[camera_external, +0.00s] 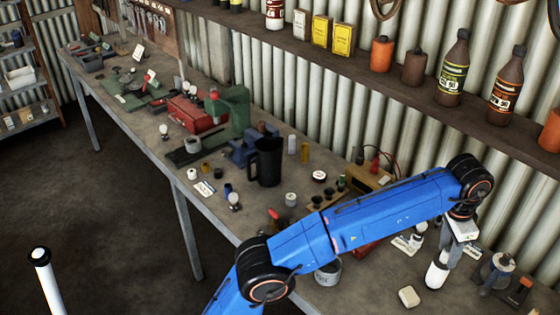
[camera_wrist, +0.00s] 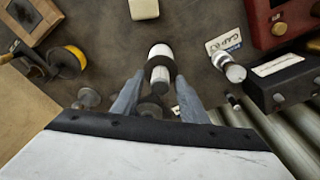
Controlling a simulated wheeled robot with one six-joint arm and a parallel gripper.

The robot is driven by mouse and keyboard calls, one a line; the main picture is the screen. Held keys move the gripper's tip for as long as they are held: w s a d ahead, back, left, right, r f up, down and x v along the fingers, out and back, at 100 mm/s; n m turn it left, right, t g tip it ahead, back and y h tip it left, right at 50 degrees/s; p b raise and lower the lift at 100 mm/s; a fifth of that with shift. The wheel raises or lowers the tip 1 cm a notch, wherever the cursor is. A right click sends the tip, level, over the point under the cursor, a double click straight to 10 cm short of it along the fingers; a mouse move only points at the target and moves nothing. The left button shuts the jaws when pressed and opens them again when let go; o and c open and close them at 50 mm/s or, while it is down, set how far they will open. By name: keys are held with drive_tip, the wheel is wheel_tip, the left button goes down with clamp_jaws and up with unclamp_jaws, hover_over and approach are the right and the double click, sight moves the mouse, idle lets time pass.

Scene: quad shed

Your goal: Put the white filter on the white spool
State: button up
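A white cylinder with a black band, which looks like the white filter, is at my gripper in the camera_wrist view (camera_wrist: 160,51). It shows in the camera_external view (camera_external: 436,276) above or on the right part of the bench, roughly upright. My gripper (camera_wrist: 159,80) has one finger on each side of it; its fingers are just above the cylinder in the camera_external view (camera_external: 450,254). I cannot tell whether the fingers press on it or whether its base touches the bench. A small white-topped piece (camera_wrist: 234,72) lies near a printed card; I cannot tell whether it is the white spool.
A cream block (camera_external: 408,297) lies at the bench's front. A round piece with a yellow rim (camera_wrist: 70,60) and a wooden box (camera_wrist: 34,20) stand on one side; a red box (camera_wrist: 282,22) and a dark box (camera_wrist: 283,80) stand on the other. The corrugated wall is behind.

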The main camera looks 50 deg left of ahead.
sight(447, 249)
drive_tip(key=r, duration=0.6)
drive_tip(key=shift+s+a+r, duration=0.2)
drive_tip(key=shift+s+r, duration=0.05)
drive_tip(key=shift+r, duration=0.6)
drive_tip(key=shift+s, duration=0.1)
